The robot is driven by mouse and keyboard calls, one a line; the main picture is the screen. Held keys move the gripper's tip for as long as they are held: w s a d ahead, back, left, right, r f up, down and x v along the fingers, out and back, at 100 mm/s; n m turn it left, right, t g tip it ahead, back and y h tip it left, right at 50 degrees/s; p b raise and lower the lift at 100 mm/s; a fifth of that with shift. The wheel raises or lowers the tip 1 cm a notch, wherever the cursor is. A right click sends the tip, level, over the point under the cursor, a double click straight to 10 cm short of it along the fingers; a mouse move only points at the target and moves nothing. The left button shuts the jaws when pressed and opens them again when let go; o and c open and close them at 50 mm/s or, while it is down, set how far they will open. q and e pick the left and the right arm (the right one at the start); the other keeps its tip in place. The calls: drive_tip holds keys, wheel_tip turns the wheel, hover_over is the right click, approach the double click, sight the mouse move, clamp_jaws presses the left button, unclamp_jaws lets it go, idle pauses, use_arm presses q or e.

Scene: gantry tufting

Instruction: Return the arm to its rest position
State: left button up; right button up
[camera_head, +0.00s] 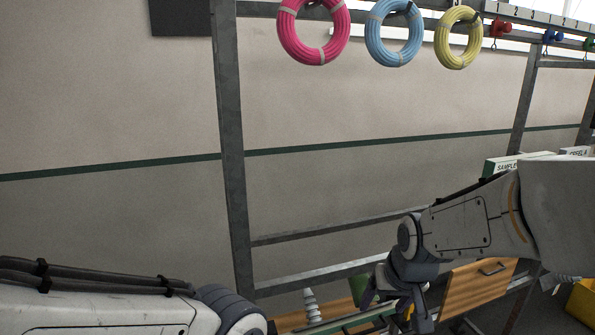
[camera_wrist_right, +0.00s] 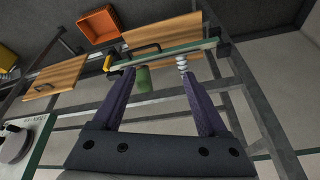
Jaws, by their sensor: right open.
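My right arm (camera_head: 470,220) reaches in from the right in the head view, bent down at the wrist. Its gripper (camera_head: 393,303) points down near a wooden bench part at the bottom. In the right wrist view the two dark fingers of my right gripper (camera_wrist_right: 158,75) stand wide apart, with nothing held between them. A green cylinder (camera_wrist_right: 143,80) and a pale ribbed cone (camera_wrist_right: 182,64) show beyond the fingers, apart from them as far as I can tell. My left arm (camera_head: 95,305) lies along the lower left edge; its gripper is out of the picture.
A grey metal frame (camera_head: 232,150) stands ahead. Pink (camera_head: 313,58), blue (camera_head: 370,45) and yellow (camera_head: 443,45) coils hang from its top rail. A wooden panel with a handle (camera_head: 470,290) is beside my right gripper. An orange bin (camera_wrist_right: 84,27) lies beyond in the wrist view.

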drive_tip(key=s+d+f+g, duration=0.2)
drive_tip(key=s+f, duration=0.6)
drive_tip(key=s+a+f+n+g+b, duration=0.2)
drive_tip(key=s+a+f+n+b, duration=0.6)
drive_tip(key=s+a+f+b, duration=0.3)
drive_tip(key=s+a+b, duration=0.3)
drive_tip(key=b, duration=0.3)
drive_tip(key=shift+y, duration=0.3)
